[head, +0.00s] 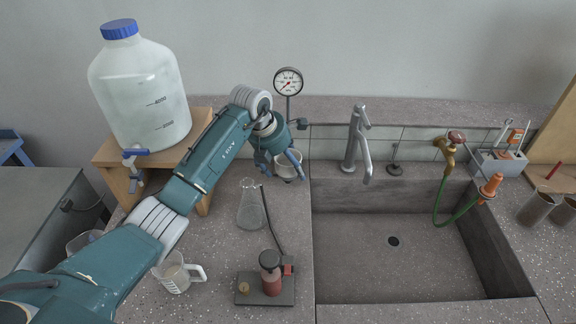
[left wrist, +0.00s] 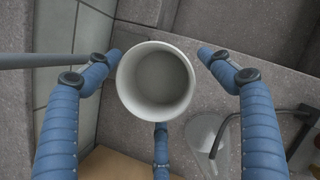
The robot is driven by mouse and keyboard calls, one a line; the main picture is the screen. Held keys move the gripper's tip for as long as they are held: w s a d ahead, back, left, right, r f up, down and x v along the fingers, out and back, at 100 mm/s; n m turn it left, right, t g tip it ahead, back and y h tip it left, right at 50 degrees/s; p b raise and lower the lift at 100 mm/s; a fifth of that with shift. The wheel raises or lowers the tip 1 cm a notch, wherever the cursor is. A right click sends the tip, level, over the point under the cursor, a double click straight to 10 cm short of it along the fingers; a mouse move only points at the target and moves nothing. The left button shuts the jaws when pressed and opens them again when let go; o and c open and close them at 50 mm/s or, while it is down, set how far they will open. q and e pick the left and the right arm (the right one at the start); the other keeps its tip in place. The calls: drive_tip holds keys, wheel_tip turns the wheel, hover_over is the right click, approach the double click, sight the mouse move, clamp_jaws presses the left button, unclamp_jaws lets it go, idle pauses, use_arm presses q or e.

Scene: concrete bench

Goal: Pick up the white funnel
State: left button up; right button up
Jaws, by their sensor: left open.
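The white funnel (head: 289,160) stands at the back of the bench, just left of the sink, below the pressure gauge. In the left wrist view the funnel (left wrist: 130,85) shows as a round white rim with a deep bowl; its lower part is hidden. My left gripper (head: 281,168) is open at the funnel. In the wrist view two blue fingers of the gripper (left wrist: 158,58) reach along either side of the rim, with a third below it. Whether any finger touches the funnel I cannot tell. My right gripper is not in view.
A pressure gauge (head: 288,82) on a post stands close behind the funnel. A glass flask (head: 251,208) and a small stand with a dark rod (head: 270,285) are in front. The sink (head: 410,270) is to the right; a large bottle (head: 140,90) sits on a wooden stand at left.

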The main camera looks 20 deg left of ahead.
use_arm(q)
drive_tip(key=shift+w+f, duration=0.1)
drive_tip(key=shift+f, duration=0.2)
drive_tip(key=c, duration=1.1)
drive_tip(key=shift+f, duration=0.1)
drive_tip(key=shift+c, duration=0.7)
